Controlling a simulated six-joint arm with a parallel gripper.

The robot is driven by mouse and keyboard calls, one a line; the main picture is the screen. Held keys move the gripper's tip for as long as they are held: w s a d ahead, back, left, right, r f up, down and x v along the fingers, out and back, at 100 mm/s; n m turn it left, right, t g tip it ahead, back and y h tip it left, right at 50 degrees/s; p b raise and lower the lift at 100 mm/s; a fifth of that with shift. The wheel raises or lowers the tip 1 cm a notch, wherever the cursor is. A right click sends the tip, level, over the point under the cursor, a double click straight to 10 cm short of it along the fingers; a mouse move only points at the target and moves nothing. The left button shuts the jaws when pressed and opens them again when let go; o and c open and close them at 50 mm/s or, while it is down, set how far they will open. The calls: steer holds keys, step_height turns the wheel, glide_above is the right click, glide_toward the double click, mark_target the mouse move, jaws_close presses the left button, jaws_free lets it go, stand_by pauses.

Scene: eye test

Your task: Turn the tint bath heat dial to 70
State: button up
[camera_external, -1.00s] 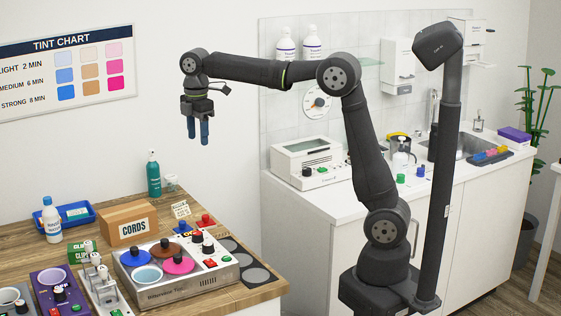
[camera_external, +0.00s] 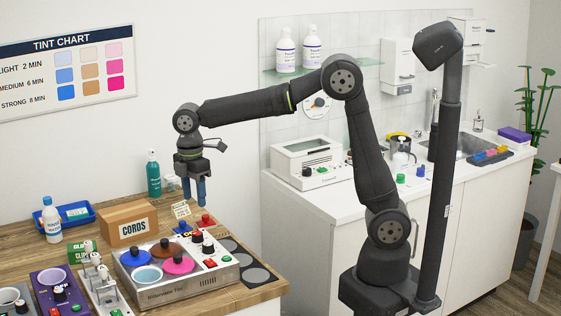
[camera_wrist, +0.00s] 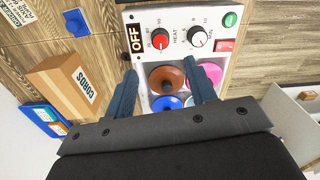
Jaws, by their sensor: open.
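The tint bath (camera_external: 160,292) is a silver unit with round coloured wells and a white control panel. Its red-and-black heat dial (camera_wrist: 160,38) sits beside the HEAT label in the wrist view, near a display reading OFF (camera_wrist: 135,38). The heat dial also shows on the panel in the external view (camera_external: 196,237). Its small scale numbers and exact setting are too small to read. My gripper (camera_external: 194,203) is open and empty, pointing down above the bath, apart from the dial. In the wrist view its two blue fingers (camera_wrist: 163,80) span the brown-lidded well, with the dial beyond them.
A second black dial (camera_wrist: 199,37), a green button (camera_wrist: 231,19) and a red switch (camera_wrist: 224,45) share the panel. A cardboard CORDS box (camera_external: 129,222) stands left of the bath. A small sign (camera_external: 181,209) and blue and red buttons stand behind it. Grey discs (camera_external: 256,275) lie to the right.

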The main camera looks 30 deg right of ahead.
mark_target(198, 233)
steer(key=f, duration=1.1)
steer(key=shift+s, duration=0.2)
steer(key=c, duration=1)
steer(key=shift+m, duration=0.4)
steer(key=m, duration=0.4)
steer(key=shift+m, duration=0.3)
steer(key=m, duration=0.5)
steer(key=shift+s+m, duration=0.1)
steer(key=shift+m, duration=0.2)
